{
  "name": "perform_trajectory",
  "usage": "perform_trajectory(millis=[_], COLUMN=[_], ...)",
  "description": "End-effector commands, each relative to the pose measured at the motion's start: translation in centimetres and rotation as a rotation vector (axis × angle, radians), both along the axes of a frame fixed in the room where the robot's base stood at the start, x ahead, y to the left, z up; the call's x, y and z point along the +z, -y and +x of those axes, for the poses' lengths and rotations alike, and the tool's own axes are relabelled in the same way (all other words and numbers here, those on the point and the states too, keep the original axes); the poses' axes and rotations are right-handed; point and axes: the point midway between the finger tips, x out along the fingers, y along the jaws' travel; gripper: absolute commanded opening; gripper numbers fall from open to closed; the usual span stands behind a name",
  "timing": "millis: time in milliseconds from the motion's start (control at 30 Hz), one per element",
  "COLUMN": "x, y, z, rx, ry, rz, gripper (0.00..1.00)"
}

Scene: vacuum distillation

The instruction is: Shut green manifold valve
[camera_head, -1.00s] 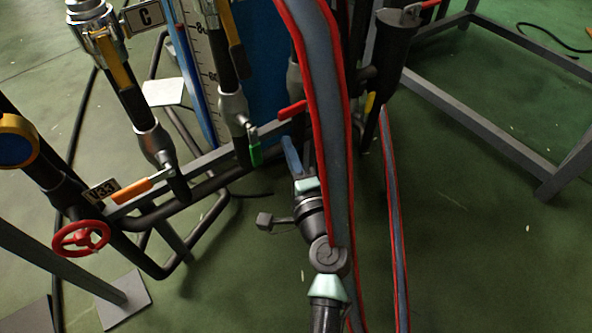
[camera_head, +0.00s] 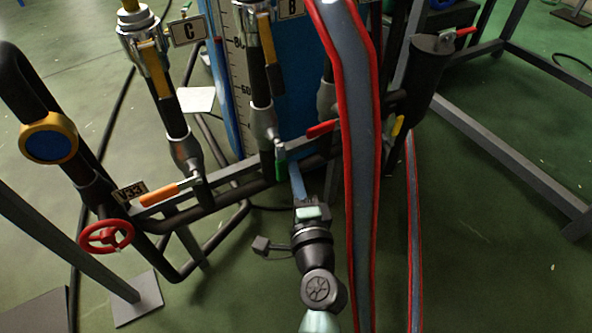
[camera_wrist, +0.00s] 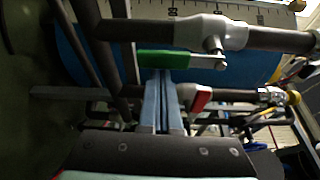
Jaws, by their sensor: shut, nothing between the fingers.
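The green valve handle (camera_head: 280,170) hangs from a metal lever at the lower end of the middle vertical pipe. In the wrist view the green handle (camera_wrist: 164,59) lies across the picture, roughly parallel to its pipe and just beyond my fingertips. My gripper (camera_head: 294,168) is shut and empty, its blue fingers just right of the green handle. In the wrist view the shut fingers (camera_wrist: 159,74) end at the handle's lower edge. I cannot tell whether they touch it.
An orange handle (camera_head: 160,194) and a red handwheel (camera_head: 106,236) are to the left. A red handle (camera_head: 322,129) sits close to the right, also in the wrist view (camera_wrist: 201,100). A red-edged grey hose (camera_head: 361,200) runs down beside my arm.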

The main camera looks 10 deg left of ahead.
Motion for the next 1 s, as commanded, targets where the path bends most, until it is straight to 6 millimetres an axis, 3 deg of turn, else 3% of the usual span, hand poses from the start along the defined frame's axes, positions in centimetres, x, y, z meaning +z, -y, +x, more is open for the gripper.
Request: perform_trajectory(millis=[1000], x=[0.4], y=[-1.3], z=[-0.8], rx=[0.004], ry=[-0.129], rz=[0.173], gripper=[0.00])
